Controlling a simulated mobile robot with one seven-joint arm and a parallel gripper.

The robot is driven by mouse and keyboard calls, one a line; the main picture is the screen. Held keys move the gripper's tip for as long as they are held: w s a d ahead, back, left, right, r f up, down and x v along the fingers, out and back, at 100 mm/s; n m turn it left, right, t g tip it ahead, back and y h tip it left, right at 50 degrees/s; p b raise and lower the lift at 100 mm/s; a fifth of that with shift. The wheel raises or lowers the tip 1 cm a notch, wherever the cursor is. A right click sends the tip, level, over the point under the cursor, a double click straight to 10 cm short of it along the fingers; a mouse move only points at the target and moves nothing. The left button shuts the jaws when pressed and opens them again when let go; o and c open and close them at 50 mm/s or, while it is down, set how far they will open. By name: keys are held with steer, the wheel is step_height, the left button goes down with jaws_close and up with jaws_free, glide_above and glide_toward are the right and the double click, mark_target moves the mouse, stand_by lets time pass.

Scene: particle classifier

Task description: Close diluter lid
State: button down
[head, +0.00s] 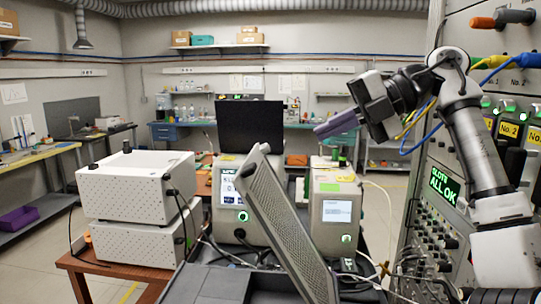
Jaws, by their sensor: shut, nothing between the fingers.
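My gripper (336,125) is raised at the upper right, with its purple fingers shut and empty, pointing left and slightly down. A long grey perforated panel (285,229) stands tilted up in the lower middle, leaning to the left at its top; it looks like the open diluter lid. A dark grey case body (222,283) lies below it, mostly cut off by the bottom edge. My gripper is above and to the right of the panel's top, apart from it. The panel's lower end and hinge cannot be seen clearly.
Two stacked white boxes (137,184) stand on a brown table (88,264) at left. Two instruments with screens, one left (236,222) and one right (336,212), stand behind the panel, with a black monitor (250,126) beyond. Loose cables and a control rack (445,225) crowd the right.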

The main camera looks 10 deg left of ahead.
mark_target(255, 166)
steer(key=p+x, duration=0.3)
steer(key=x, duration=0.9)
steer(key=shift+f, duration=0.1)
